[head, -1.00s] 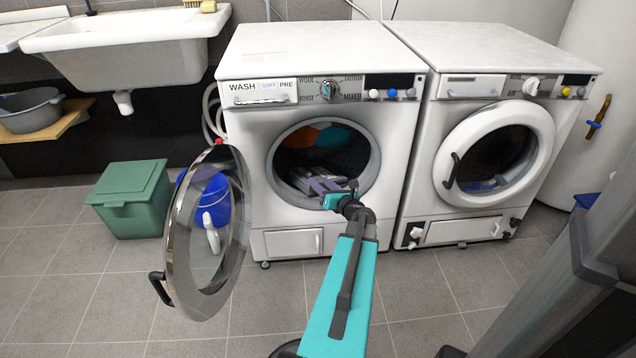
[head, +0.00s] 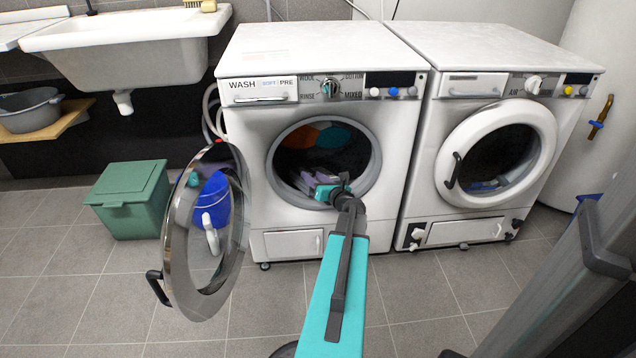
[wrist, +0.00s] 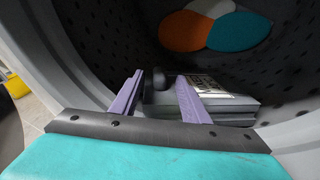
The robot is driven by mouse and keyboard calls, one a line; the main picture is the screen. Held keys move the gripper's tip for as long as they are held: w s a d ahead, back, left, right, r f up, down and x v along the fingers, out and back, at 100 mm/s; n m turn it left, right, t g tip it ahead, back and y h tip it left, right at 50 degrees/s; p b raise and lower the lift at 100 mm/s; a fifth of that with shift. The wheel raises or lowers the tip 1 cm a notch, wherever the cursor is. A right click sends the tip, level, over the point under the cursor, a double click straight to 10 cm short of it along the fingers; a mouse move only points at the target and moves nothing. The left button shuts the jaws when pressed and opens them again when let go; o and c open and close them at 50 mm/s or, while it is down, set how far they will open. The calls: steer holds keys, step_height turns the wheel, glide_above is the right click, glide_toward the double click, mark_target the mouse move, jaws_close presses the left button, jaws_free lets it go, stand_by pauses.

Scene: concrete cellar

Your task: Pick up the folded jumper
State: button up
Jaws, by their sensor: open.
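The grey folded jumper (wrist: 238,101) lies inside the washer drum, at the lower part, in flat layers with a pale patterned patch on top. In the head view only a little grey shows beside my gripper. My gripper (wrist: 160,76) is inside the washer's round opening, its two purple fingers apart and empty. My gripper also shows in the head view (head: 318,178).
Orange, teal and white shapes (wrist: 212,27) are on the drum's back. The washer's rim (head: 377,165) surrounds my arm. Its glass door (head: 170,245) stands open at left. The dryer (head: 497,155) is shut at right.

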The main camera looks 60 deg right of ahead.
mark_target(309, 172)
steer(key=shift+b+x, duration=0.65)
steer(key=shift+x, duration=1.2)
jaws_close()
